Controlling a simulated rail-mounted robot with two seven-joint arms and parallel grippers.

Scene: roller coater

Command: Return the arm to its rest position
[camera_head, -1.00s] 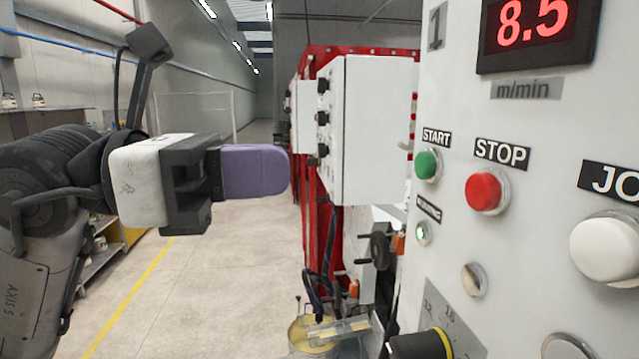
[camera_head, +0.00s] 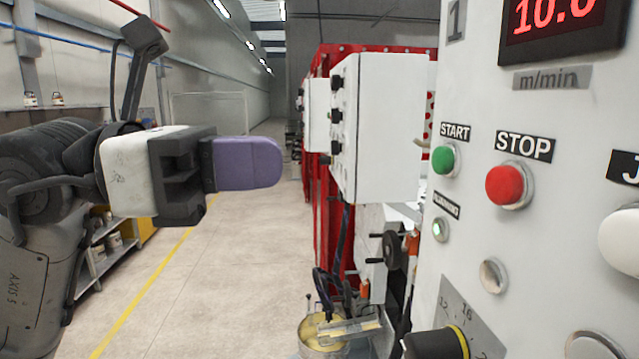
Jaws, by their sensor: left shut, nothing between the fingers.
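My left gripper (camera_head: 247,163) reaches in from the left of the head view, with a white and black body and purple fingers. The fingers are shut together with nothing between them. They point right, in the open air over the aisle, apart from the white control boxes. My left arm is bent at the left edge. My right gripper is not in view. The control panel (camera_head: 465,240) fills the right side, with a green START button (camera_head: 443,159), a red STOP button (camera_head: 504,185) and a red display (camera_head: 560,18) reading about 10.0.
A white control box (camera_head: 385,130) on a red machine frame (camera_head: 322,200) stands right of my gripper. A black knob (camera_head: 432,345) sits low on the panel. A metal pot (camera_head: 322,338) stands below. The concrete floor (camera_head: 225,260) is clear. Shelves (camera_head: 105,250) stand behind my arm.

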